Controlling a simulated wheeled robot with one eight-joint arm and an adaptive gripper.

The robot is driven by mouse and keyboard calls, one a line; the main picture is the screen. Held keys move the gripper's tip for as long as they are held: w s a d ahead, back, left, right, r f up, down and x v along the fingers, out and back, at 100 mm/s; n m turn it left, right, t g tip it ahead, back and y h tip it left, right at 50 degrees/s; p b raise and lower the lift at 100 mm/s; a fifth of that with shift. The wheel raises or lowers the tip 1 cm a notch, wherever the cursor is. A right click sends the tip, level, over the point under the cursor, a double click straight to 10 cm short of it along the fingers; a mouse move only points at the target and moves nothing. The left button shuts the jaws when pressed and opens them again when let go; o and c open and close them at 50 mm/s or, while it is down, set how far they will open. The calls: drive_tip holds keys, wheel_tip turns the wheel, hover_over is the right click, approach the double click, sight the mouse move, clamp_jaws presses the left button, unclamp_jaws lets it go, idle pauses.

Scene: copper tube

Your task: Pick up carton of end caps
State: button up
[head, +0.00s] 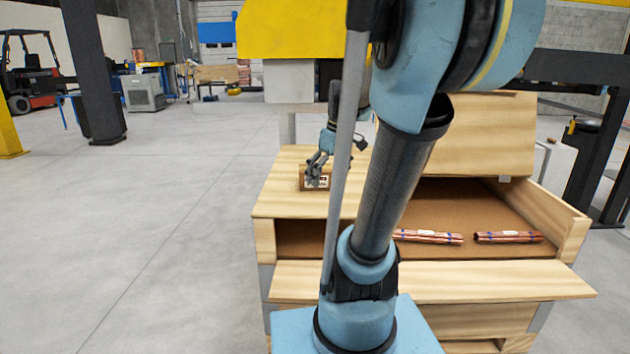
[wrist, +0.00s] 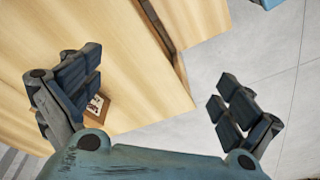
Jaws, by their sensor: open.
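The carton of end caps (head: 324,184) is a small brown box with a pale label. It sits on the wooden top on the left part of the large crate in the head view. My gripper (head: 318,164) is at the carton and covers part of it there. In the wrist view my gripper (wrist: 160,100) is open, with its fingers spread wide. The carton (wrist: 101,108) shows just inside and below the left finger, which hides part of it. Nothing is between the fingertips except wood and floor. I cannot tell whether the finger touches the carton.
The wooden crate (head: 430,283) has an open compartment at right with copper tube bundles (head: 508,237) inside. A raised wooden panel (head: 490,130) stands behind it. Bare floor (head: 140,230) lies to the left. A dark post (head: 90,70) and forklift (head: 30,75) are farther off.

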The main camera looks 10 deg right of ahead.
drive_tip(key=w+d+r+n+y, duration=0.1)
drive_tip(key=w+d+n, duration=0.15)
drive_tip(key=w, duration=0.55)
drive_tip(key=w+d+r+n+y, duration=0.15)
drive_tip(key=w+n, duration=0.25)
drive_tip(key=w, duration=0.5)
drive_tip(key=w+d+r+n, duration=0.2)
drive_tip(key=w+n, duration=0.1)
drive_tip(key=w, duration=0.5)
drive_tip(key=shift+g, duration=0.4)
drive_tip(key=x, duration=1.6)
drive_tip(key=shift+s+a+r, duration=0.1)
drive_tip(key=shift+a+r, duration=0.05)
drive_tip(key=shift+a, duration=0.1)
drive_tip(key=shift+a+f, duration=0.2)
drive_tip(key=shift+f, duration=0.25)
drive_tip(key=shift+f, duration=0.25)
drive_tip(key=shift+c, duration=0.3)
drive_tip(key=c, duration=1.2)
